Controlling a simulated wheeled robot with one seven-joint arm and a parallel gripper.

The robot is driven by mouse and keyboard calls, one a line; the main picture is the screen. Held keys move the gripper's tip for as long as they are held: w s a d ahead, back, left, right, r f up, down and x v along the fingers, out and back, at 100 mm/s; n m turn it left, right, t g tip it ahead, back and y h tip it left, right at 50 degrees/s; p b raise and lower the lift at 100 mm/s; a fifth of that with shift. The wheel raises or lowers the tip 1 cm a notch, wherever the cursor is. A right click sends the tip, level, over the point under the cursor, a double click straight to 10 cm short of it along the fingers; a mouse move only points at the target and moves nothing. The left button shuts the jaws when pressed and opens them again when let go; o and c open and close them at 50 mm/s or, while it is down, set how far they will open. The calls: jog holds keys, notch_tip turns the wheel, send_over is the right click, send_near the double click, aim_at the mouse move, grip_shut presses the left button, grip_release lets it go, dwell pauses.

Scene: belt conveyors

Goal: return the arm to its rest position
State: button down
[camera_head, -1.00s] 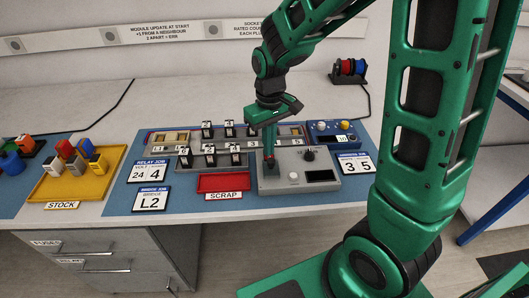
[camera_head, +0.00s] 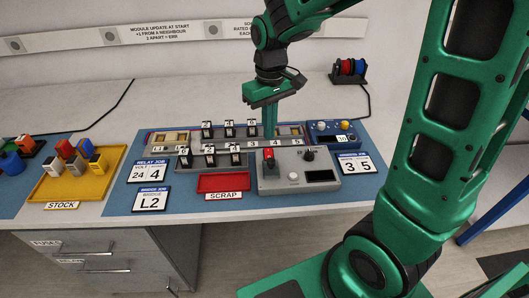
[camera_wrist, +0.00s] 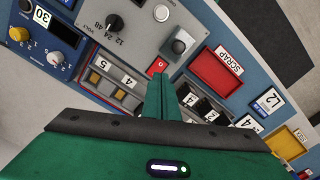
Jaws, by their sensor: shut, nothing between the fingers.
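My gripper (camera_head: 270,132) is green and hangs above the back of the workstation, its fingers pointing down in front of the numbered rack. Its fingers also show in the wrist view (camera_wrist: 160,95), pressed together with nothing between them. Below and in front of it is the grey control box (camera_head: 300,181) with a red switch (camera_head: 269,154), a white button and a black knob. In the wrist view the fingertips appear near the red part (camera_wrist: 157,67), with a gap that I cannot judge. My arm reaches in from the right.
The numbered rack (camera_head: 160,139) with upright black modules lies on the blue mat. A red scrap tray (camera_head: 224,182), a yellow stock tray (camera_head: 52,189) with several coloured blocks, and a panel with knobs (camera_head: 336,130) stand around. A spool holder (camera_head: 347,72) is behind.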

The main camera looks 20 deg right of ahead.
dwell(0.3)
jog(key=s+d+r+m, duration=0.1)
jog(key=s+d+m, duration=0.3)
jog(key=s+d, duration=0.4)
jog(key=s+d+r+m, duration=0.2)
jog(key=s+d+m, duration=0.2)
jog(key=s+d, duration=0.4)
jog(key=s, duration=0.7)
jog(key=shift+s+d+m, duration=0.25)
jog(key=shift+s+m, duration=0.05)
jog(key=shift+m, duration=0.1)
jog(key=shift+w+f, duration=0.2)
jog(key=shift+w, duration=0.45)
